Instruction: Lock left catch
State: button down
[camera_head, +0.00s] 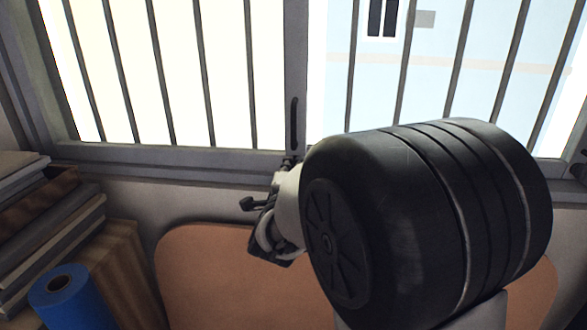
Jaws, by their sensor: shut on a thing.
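A tall dark handle (294,122), which looks like the left catch, stands upright on the window's middle post. My gripper (288,165) reaches up to the foot of this post, at the lower window frame, just below the handle's long part. Its dark linkage and pale body show left of my thick black arm joint, which hides much of it. The fingers look shut on a small dark part at the frame, apparently the lower end of the left catch. The exact contact is too small to see.
Barred window panes (185,70) fill the back above a grey sill (200,170). Stacked boards (50,230) and a blue roll (70,298) stand at the left. A rounded orange-brown panel (205,275) lies below the sill. Another dark fitting (579,170) sits at the right edge.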

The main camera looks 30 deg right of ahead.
jog(key=shift+n+b, duration=0.3)
jog(key=n+b, duration=0.2)
jog(key=n, duration=0.1)
jog(key=shift+n, duration=0.3)
jog(key=n+b, duration=0.1)
jog(key=n, duration=0.9)
jog(key=shift+n+p, duration=0.5)
jog(key=shift+n, duration=1.3)
jog(key=c, duration=1.7)
grip_release()
